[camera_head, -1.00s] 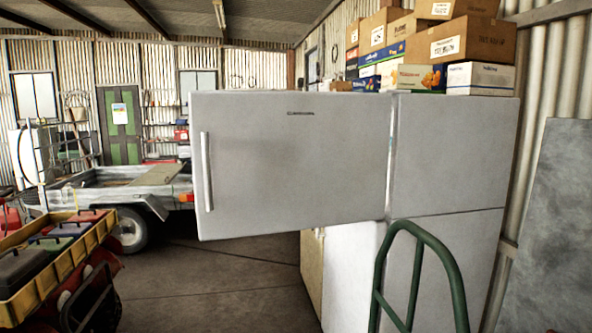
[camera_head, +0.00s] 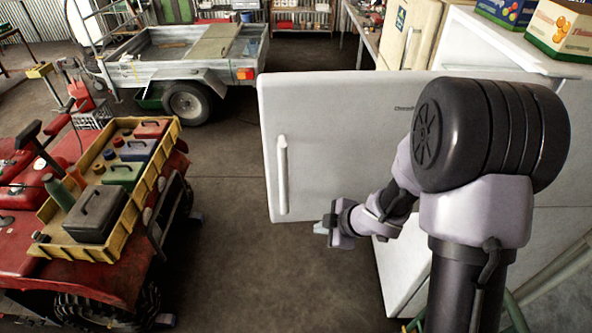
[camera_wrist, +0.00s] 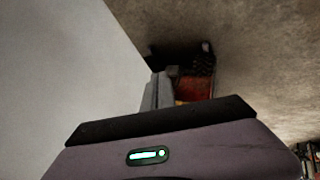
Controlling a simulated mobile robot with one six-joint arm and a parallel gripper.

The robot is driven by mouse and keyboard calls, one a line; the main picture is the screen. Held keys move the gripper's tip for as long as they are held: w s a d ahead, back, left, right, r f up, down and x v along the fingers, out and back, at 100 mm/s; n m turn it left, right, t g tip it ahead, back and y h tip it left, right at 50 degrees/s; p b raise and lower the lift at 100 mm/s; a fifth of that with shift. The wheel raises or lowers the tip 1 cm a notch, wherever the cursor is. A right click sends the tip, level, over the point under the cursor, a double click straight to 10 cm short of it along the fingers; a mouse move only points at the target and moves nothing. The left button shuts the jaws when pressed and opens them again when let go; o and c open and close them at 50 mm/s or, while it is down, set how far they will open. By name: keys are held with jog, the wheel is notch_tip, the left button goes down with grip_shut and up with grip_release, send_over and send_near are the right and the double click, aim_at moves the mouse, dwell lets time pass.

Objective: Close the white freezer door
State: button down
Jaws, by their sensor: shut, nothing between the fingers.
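The white freezer door (camera_head: 345,135) stands open in the head view, its outer face toward me and its upright handle (camera_head: 282,175) near the left edge. It juts left from the white fridge-freezer (camera_head: 400,270), whose body is partly hidden behind my arm. My gripper (camera_head: 319,228) is shut and empty by the door's lower edge, right of the handle. I cannot tell whether it touches the door. In the wrist view, the gripper (camera_wrist: 156,92) points along a pale surface (camera_wrist: 60,70) on the left, likely the door.
A red quad bike (camera_head: 25,205) with a yellow tray (camera_head: 100,243) of cases stands at the left. A grey trailer (camera_head: 180,60) is behind. Boxes (camera_head: 565,30) sit on top of the fridge at the right. Concrete floor (camera_head: 225,150) is clear between quad and door.

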jog(key=w+r+x, duration=0.1)
jog(key=x, duration=1)
jog(key=shift+w, duration=0.35)
